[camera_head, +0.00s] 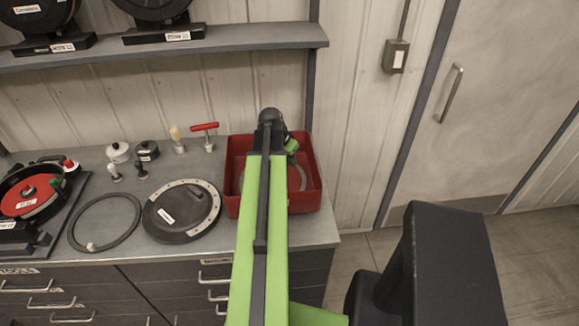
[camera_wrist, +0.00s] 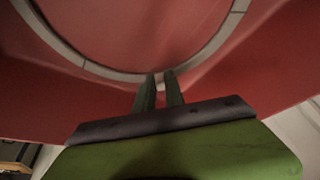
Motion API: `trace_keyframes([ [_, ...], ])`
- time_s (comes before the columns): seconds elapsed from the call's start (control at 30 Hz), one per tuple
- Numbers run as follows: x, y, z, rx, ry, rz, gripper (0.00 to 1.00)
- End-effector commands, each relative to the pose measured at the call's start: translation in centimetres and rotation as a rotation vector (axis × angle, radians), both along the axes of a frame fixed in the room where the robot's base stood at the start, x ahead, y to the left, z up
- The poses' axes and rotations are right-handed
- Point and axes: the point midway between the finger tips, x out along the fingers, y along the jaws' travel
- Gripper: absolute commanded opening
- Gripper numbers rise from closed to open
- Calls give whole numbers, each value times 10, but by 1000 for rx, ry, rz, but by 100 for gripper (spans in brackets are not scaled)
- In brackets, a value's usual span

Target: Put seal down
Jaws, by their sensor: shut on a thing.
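The seal (camera_wrist: 120,74), a thin light grey ring, curves across the upper part of the wrist view over the red bin. My gripper (camera_wrist: 160,80) is shut on the ring's near edge, at a small pale tab. In the head view, part of the grey seal (camera_head: 302,178) shows inside the red bin, and my arm hides the rest. I cannot tell whether the seal touches the bin floor.
The red bin (camera_head: 313,194) stands at the bench's right end, its walls close around my gripper. To its left lie a dark round plate (camera_head: 181,211) and a dark ring (camera_head: 105,222). A red T-handle tool (camera_head: 205,128) stands behind. A shelf (camera_head: 240,42) runs above.

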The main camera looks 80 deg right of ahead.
Motion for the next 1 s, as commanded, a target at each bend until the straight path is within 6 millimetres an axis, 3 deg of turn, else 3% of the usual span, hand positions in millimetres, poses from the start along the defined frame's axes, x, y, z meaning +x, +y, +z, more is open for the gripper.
trace_keyframes([
  [0.3,0,0,-3,0,0,0,0],
  [0.33,0,0,-1,0,0,0,18],
  [0.47,0,0,-1,0,0,-1,35],
  [0.8,-1,0,1,0,1,-1,36],
  [1.0,1,5,21,0,0,0,36],
])
